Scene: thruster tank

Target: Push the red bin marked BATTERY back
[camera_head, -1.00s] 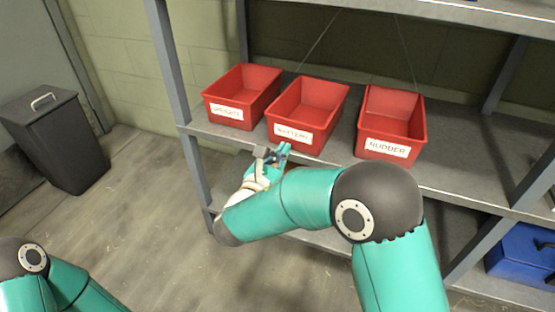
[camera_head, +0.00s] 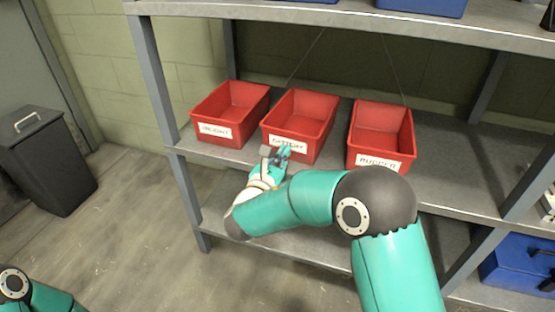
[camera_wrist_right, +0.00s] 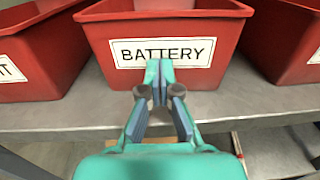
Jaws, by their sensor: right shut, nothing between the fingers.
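The red bin marked BATTERY (camera_head: 318,118) stands in the middle of three red bins on the grey shelf (camera_head: 440,183). Its white label shows large in the right wrist view (camera_wrist_right: 195,75), with the bin's front face toward me. My right gripper (camera_head: 281,152) is shut and empty, right in front of the bin's front face; its closed tips also show in the right wrist view (camera_wrist_right: 160,68), overlapping the label's lower edge. I cannot tell whether the tips touch the bin. My left gripper is out of view; only part of my left arm shows at the lower left.
A red bin (camera_head: 216,110) stands to the left and a red bin marked RUDDER (camera_head: 381,138) to the right. A shelf board (camera_head: 330,14) runs above, and a grey post (camera_head: 157,80) stands at the left. A dark waste bin (camera_head: 45,165) stands on the floor.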

